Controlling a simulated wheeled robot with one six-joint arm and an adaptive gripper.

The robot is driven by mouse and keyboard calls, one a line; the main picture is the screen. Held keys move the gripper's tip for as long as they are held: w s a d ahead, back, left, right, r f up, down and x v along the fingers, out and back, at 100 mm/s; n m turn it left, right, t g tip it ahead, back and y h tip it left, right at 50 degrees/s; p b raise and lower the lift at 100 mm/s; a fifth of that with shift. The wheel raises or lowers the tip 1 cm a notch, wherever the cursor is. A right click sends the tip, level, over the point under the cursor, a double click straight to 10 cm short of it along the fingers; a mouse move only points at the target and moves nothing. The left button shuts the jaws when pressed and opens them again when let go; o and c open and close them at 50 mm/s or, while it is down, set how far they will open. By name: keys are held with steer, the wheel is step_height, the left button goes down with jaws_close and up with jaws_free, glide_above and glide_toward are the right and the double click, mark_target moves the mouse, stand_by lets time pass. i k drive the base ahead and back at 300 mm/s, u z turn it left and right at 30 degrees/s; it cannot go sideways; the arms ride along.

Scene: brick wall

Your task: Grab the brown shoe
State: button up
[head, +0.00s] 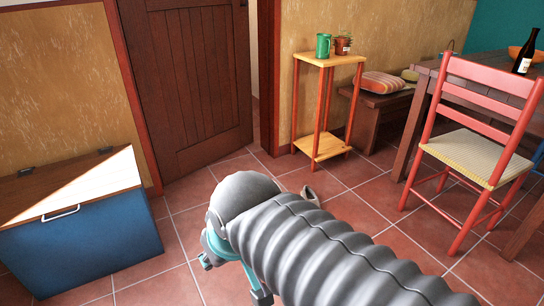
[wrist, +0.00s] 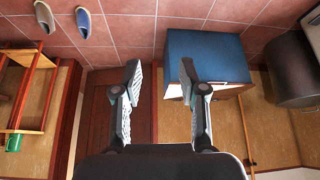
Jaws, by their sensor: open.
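Two slipper-like shoes lie side by side on the tiled floor at the upper left of the wrist view. One is a beige-brown shoe (wrist: 44,17); the other is a blue-grey shoe (wrist: 83,22) with a pale edge. In the head view a small part of a shoe (head: 309,195) shows just beyond my arm; I cannot tell which of the two it is, and the rest is hidden. My gripper (wrist: 160,75) is open and empty, its fingers apart, well away from both shoes. In the head view it is mostly hidden behind my grey arm.
A blue chest (head: 85,238) with a wooden lid stands at left; it also shows near my right fingertip in the wrist view. A small stand (head: 329,59) holds a green mug (head: 323,45) and a pot. A red chair (head: 468,150) and table stand at right. Floor around the shoes is clear.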

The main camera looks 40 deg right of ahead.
mark_target(307, 193)
steer(key=z, duration=0.55)
steer(key=i, duration=1.35)
steer(key=z, duration=0.45)
